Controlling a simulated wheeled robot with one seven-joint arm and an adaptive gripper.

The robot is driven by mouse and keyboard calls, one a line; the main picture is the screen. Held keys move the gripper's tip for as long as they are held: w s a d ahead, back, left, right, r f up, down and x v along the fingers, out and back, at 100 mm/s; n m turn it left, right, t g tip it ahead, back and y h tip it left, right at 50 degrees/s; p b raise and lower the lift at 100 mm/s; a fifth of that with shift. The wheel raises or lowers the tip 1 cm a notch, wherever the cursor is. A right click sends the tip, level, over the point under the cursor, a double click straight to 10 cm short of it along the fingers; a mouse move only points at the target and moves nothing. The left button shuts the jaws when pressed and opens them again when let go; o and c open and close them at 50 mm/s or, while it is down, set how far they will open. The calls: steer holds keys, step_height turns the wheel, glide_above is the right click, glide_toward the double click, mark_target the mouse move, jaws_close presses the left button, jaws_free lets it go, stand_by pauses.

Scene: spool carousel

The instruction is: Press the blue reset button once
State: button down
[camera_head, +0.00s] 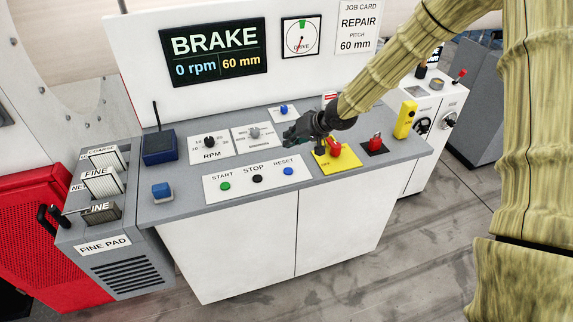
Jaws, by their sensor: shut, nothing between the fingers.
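The blue reset button (288,171) sits at the right end of a white label plate on the grey console top, under the printed word RESET. On the same plate (241,190) are a green START button (225,186) and a black STOP button (257,179). My gripper (290,138) is shut and empty. It shows above the console, behind the reset button in the picture, and points left. Its height over the console top is hard to judge. The reset button is fully in view and apart from the gripper.
A red emergency-type knob on a yellow plate (346,162) stands right of the plate, close to my wrist. A red switch (375,142) and a yellow box (405,119) are further right. The display (213,53) reads BRAKE, 0 rpm.

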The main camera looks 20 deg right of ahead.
steer(key=shift+d, duration=0.1)
stand_by(0.3)
steer(key=b, duration=0.7)
glide_above(290, 168)
step_height(290, 168, down, 6)
steer(key=shift+s+f, duration=0.1)
steer(key=shift+f+b, duration=0.55)
steer(key=shift+f, duration=0.7)
steer(key=shift+f, duration=0.1)
steer(key=shift+f, duration=0.3)
steer(key=shift+f, duration=0.35)
stand_by(1.2)
steer(key=shift+r+p, duration=0.15)
steer(key=shift+p, duration=0.15)
steer(key=shift+r+p, duration=0.65)
steer(key=shift+p, duration=0.2)
steer(key=shift+r, duration=0.1)
